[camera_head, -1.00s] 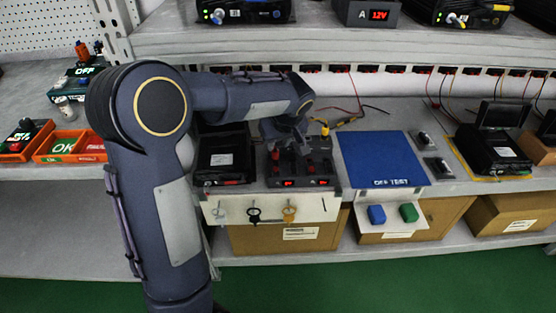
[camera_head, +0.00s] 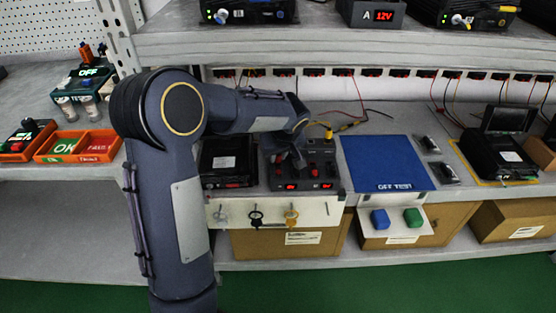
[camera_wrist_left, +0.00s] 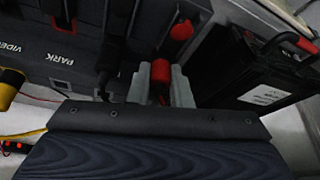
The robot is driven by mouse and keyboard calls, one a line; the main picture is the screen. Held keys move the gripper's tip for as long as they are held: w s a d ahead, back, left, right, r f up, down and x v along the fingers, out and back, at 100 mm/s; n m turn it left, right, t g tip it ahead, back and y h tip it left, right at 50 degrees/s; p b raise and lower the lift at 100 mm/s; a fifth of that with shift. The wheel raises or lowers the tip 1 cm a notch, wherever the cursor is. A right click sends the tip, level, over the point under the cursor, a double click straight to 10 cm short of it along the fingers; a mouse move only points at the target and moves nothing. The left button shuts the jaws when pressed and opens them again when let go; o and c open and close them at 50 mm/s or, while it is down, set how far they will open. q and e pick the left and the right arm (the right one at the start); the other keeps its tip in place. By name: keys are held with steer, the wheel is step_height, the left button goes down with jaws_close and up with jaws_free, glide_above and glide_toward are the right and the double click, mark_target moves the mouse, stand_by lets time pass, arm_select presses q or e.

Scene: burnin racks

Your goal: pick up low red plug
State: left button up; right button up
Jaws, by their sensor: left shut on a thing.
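In the left wrist view, my left gripper (camera_wrist_left: 162,85) has its two grey fingers closed around a red plug (camera_wrist_left: 160,72). The plug sits at a dark panel marked "PARK" and "VIDEO" (camera_wrist_left: 50,45); I cannot tell whether it is still seated. A second red plug end (camera_wrist_left: 182,30) shows just beyond the fingers. In the head view, the gripper (camera_head: 294,162) is over the dark test unit (camera_head: 310,184), which has small red displays. The arm's wrist hides part of the unit. My right gripper is in neither view.
A black box (camera_head: 228,160) stands left of the unit and a blue mat (camera_head: 388,163) lies right of it. The shelf (camera_head: 330,40) above carries devices. Hooks with rings hang from the white front panel (camera_head: 325,212). Thin wires (camera_head: 360,112) run behind the unit.

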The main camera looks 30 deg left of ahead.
arm_select(q)
steer(key=shift+r, duration=0.5)
step_height(320, 180, up, 2)
steer(key=shift+r+p, duration=0.2)
steer(key=shift+p, duration=0.25)
steer(key=s+d+r, duration=0.1)
steer(key=s+r, duration=0.2)
steer(key=s, duration=0.1)
steer(key=s+d+r+p, duration=0.1)
steer(key=s+r, duration=0.2)
steer(key=s, duration=0.2)
steer(key=s+d+r, duration=0.1)
steer(key=s+r, duration=0.2)
steer(key=s, duration=0.1)
steer(key=shift+s+d+r, duration=0.25)
steer(key=shift+s+r, duration=0.05)
